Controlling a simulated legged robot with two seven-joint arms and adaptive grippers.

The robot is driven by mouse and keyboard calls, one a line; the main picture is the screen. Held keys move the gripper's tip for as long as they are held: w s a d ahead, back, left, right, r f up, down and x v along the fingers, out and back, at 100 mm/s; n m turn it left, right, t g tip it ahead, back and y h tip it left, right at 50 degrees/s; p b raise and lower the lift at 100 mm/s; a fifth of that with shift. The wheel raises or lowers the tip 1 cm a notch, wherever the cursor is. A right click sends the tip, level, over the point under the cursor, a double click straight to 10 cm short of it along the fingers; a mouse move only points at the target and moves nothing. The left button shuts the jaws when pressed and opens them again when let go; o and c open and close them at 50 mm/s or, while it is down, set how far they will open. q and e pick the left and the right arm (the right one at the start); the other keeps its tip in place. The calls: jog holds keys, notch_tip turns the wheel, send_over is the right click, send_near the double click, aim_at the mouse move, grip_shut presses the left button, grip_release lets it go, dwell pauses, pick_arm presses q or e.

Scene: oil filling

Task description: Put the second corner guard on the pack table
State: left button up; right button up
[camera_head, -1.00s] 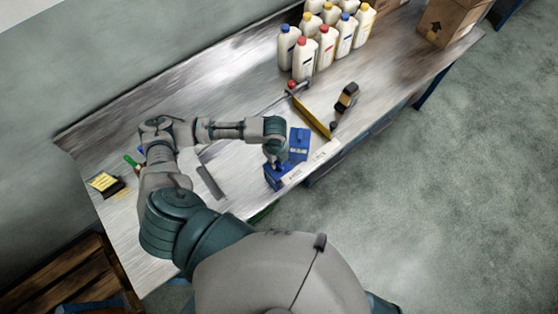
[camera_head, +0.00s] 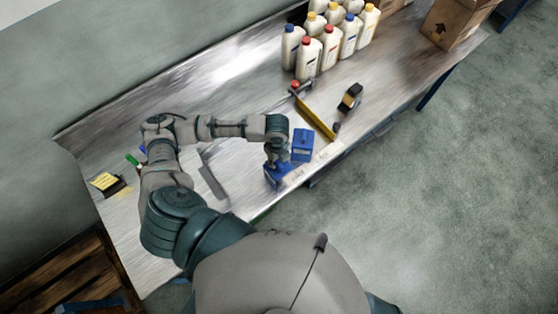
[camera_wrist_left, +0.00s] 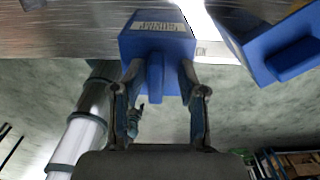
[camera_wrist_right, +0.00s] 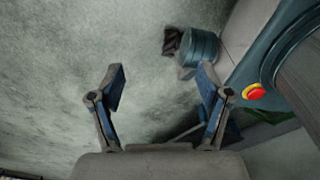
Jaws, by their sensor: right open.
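One blue corner guard (camera_head: 278,179) is at the near edge of the table, under my left gripper (camera_head: 275,163). In the left wrist view this guard (camera_wrist_left: 157,48) shows a pale label and a narrow tab. The fingers of my left gripper (camera_wrist_left: 161,75) stand on either side of the tab; whether they press on it cannot be told. The other blue guard (camera_head: 302,145) lies at the table edge, to the right and farther along, and shows in the left wrist view (camera_wrist_left: 270,45). My right gripper (camera_wrist_right: 160,78) is open and empty over the floor.
The metal table (camera_head: 235,95) holds several white bottles (camera_head: 330,42), a yellow bar-like tool (camera_head: 316,115), a tape dispenser (camera_head: 350,97), a grey strip (camera_head: 214,181) and a yellow-topped item (camera_head: 106,183). A cardboard box (camera_head: 452,22) stands at the far end. The floor at right is clear.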

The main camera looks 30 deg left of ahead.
pick_arm(q)
jog(key=r, duration=0.6)
jog(key=shift+w+a, duration=0.15)
jog(key=shift+a, duration=0.15)
jog(key=r, duration=0.3)
jog(key=d+r, duration=0.1)
jog(key=r, duration=0.1)
jog(key=shift+r, duration=0.25)
pick_arm(e)
jog(key=shift+a, duration=0.2)
pick_arm(q)
jog(key=shift+a, duration=0.2)
pick_arm(e)
jog(key=shift+a, duration=0.1)
